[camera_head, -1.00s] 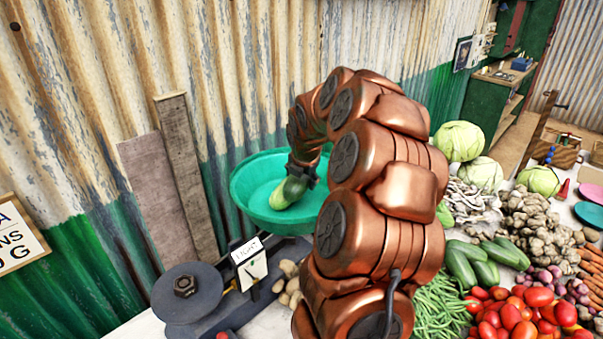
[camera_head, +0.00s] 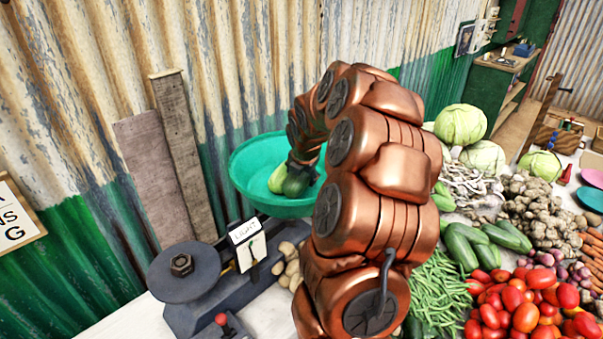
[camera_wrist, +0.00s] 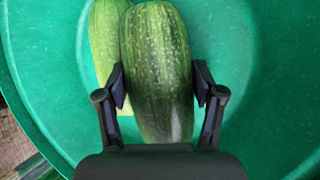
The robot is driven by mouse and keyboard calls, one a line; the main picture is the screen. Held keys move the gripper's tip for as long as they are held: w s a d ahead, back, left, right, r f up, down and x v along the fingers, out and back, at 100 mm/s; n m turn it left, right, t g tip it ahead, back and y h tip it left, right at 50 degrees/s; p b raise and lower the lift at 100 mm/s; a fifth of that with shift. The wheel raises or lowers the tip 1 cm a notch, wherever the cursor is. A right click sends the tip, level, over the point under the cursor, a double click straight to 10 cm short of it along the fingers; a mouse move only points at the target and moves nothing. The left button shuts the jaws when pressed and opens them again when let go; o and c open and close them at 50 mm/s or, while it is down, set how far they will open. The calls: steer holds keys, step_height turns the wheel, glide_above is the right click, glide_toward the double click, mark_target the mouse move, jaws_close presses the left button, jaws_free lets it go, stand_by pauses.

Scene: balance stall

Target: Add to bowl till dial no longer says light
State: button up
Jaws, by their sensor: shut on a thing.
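The green bowl (camera_head: 248,166) sits on the dark balance scale (camera_head: 210,292). The scale's dial (camera_head: 251,252) has a card above it reading LIGHT; I cannot read its needle surely. My gripper (camera_wrist: 160,86) is down inside the bowl, shut on a dark green cucumber (camera_wrist: 156,55). The dark cucumber also shows in the head view (camera_head: 297,182). A paler green cucumber (camera_wrist: 106,42) lies in the bowl just left of it, partly hidden behind it; the head view shows it too (camera_head: 277,180). My arm hides the bowl's right side.
Cucumbers (camera_head: 466,247), green beans (camera_head: 440,295), tomatoes (camera_head: 525,310), ginger (camera_head: 545,210) and cabbages (camera_head: 460,123) crowd the table at the right. Potatoes (camera_head: 291,262) lie beside the scale. A corrugated wall stands behind.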

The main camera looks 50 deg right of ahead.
steer(key=o, duration=1.4)
steer(key=shift+o, duration=0.2)
steer(key=shift+r+p, duration=1.6)
steer(key=shift+r, duration=1.05)
steer(key=shift+r+p, duration=0.3)
steer(key=shift+r, duration=2)
